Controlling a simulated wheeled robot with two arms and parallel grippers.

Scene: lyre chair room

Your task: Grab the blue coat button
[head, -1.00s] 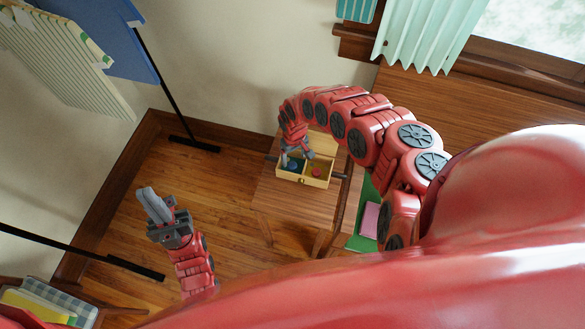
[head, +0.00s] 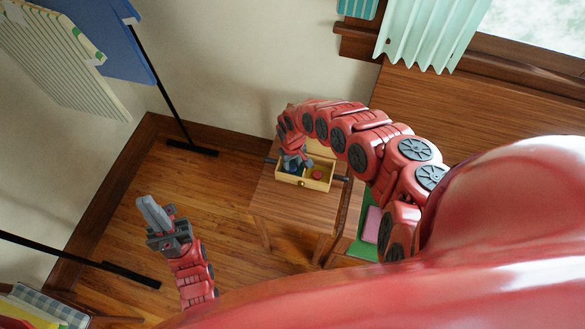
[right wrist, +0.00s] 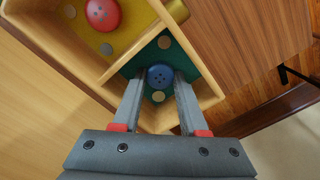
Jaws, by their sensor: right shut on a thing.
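The blue button (right wrist: 160,76) is round with dark holes. It sits between the fingertips of my right gripper (right wrist: 160,84), which is shut on it, over the green-lined compartment (right wrist: 168,52) of a small wooden box. In the head view, my right gripper (head: 293,161) reaches into the left part of this box (head: 316,184) and covers most of the button. I cannot tell whether the button is clear of the compartment floor. My left gripper (head: 153,213) is far to the left over the floor, its fingers together and empty.
A red button (right wrist: 103,14) lies in the box's yellow-lined compartment (right wrist: 90,38), beyond a wooden divider. The box is on a small wooden table (head: 283,210). A pink item (head: 371,224) lies on a green surface nearby. A black rack stand (head: 190,147) is at left.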

